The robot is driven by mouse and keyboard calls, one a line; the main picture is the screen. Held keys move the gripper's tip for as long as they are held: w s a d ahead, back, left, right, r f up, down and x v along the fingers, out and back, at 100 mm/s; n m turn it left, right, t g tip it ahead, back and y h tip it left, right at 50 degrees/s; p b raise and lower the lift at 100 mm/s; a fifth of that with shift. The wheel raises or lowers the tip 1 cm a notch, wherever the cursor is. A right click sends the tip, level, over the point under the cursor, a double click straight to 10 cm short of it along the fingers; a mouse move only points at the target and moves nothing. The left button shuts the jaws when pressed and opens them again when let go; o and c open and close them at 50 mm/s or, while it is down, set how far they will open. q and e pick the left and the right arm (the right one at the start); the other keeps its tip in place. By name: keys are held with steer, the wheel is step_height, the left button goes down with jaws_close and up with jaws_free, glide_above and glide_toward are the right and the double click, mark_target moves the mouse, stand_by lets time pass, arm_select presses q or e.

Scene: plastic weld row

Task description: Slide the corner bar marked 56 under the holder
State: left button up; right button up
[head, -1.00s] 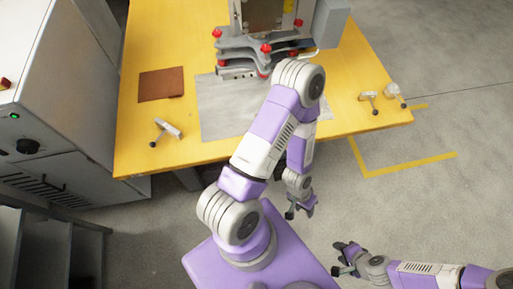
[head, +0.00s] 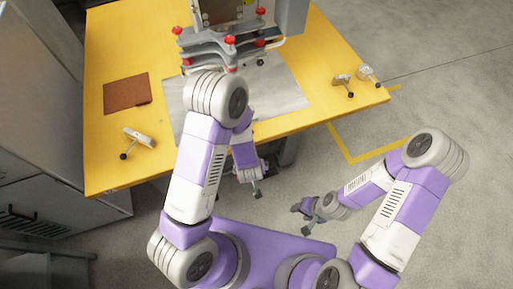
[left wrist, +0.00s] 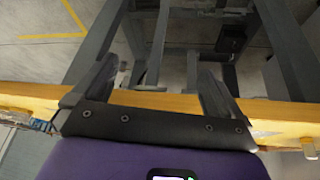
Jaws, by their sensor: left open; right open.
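Small grey bar pieces with black knobs lie on the yellow table: one at the left (head: 139,137) and two at the right, a nearer one (head: 342,80) and a paler one (head: 367,73). Their markings are too small to read, so I cannot tell which is 56. The holder (head: 220,48), a grey frame with red knobs, stands at the back of the table, partly behind my left arm. My left gripper (head: 251,180) is at the table's front edge; in the left wrist view its fingers (left wrist: 152,88) are apart and empty. My right gripper (head: 306,211) is open, in front of the table, away from the bars.
The yellow table (head: 105,60) carries a brown mat (head: 126,93) at the left and a grey sheet (head: 285,92) under the holder. A grey cabinet (head: 35,90) stands close on the left. The floor (head: 450,80) to the right is open.

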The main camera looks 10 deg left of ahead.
arm_select(q)
steer(key=w+d+r+n+t+y+b, duration=0.1)
steer(key=w+r+n+t+y+b, duration=0.2)
steer(key=w+r+t+y+b, duration=0.4)
steer(key=w+a+f+g+h+b, duration=0.1)
steer(key=w, duration=0.1)
steer(key=w+a+f+g+b, duration=0.1)
steer(key=w+a+f+b, duration=0.1)
steer(key=shift+w+a+h, duration=0.1)
steer(key=shift+a+h, duration=0.15)
steer(key=shift+h, duration=0.15)
steer(key=shift+x, duration=0.85)
steer(key=c, duration=1.7)
steer(key=shift+w, duration=0.1)
steer(key=shift+c, duration=0.2)
steer(key=shift+w+a, duration=0.85)
steer(key=shift+w, duration=0.35)
